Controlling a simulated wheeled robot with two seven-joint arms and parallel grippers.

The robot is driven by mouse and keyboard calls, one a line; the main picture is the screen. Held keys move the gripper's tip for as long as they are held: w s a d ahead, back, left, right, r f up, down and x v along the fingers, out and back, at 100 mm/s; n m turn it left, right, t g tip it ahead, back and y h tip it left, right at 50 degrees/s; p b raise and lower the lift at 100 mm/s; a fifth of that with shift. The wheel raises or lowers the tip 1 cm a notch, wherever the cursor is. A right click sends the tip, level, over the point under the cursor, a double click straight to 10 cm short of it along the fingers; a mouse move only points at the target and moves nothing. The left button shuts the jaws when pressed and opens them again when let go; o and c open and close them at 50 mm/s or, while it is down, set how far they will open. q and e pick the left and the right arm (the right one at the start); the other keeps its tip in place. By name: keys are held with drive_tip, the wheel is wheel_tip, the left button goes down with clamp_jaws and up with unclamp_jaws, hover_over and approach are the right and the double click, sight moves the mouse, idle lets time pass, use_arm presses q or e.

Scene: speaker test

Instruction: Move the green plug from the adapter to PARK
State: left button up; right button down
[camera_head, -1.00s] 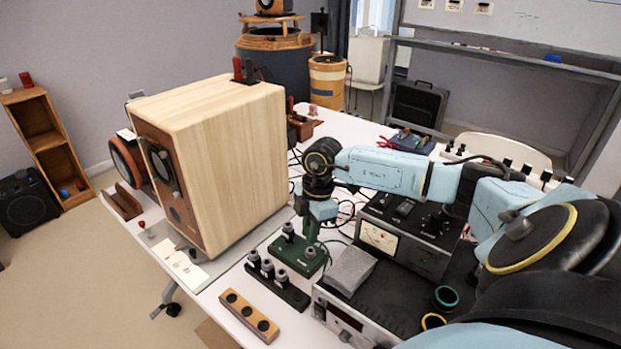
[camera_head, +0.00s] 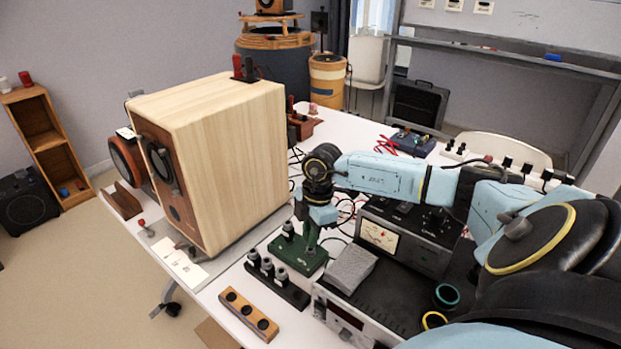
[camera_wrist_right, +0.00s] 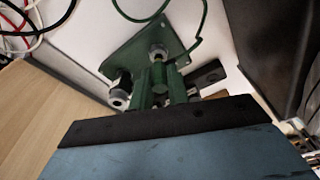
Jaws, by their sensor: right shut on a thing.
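The green adapter (camera_head: 312,268) is a flat plate with grey round connectors on the white table, right of the wooden speaker. My right gripper (camera_head: 309,240) points down over the adapter's right part. In the right wrist view its fingers (camera_wrist_right: 162,88) are shut around the green plug (camera_wrist_right: 159,74), with the adapter plate (camera_wrist_right: 125,48) just beyond and a green cable (camera_wrist_right: 202,25) curving nearby. The fingers hide much of the plug, so I cannot tell whether it is seated. No PARK label is readable. My left gripper is out of view.
A black block (camera_head: 291,293) with several grey connectors and a wooden block (camera_head: 262,325) with dark holes lie in front. The wooden speaker (camera_head: 228,165) stands close on the left. Metered instruments (camera_head: 379,236) and loose cables crowd the right and back.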

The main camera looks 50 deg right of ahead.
drive_tip(key=shift+p, duration=0.55)
idle(0.9)
drive_tip(key=shift+f+b, duration=0.5)
drive_tip(key=shift+f, duration=0.35)
idle(0.4)
drive_tip(key=c, duration=1.3)
unclamp_jaws()
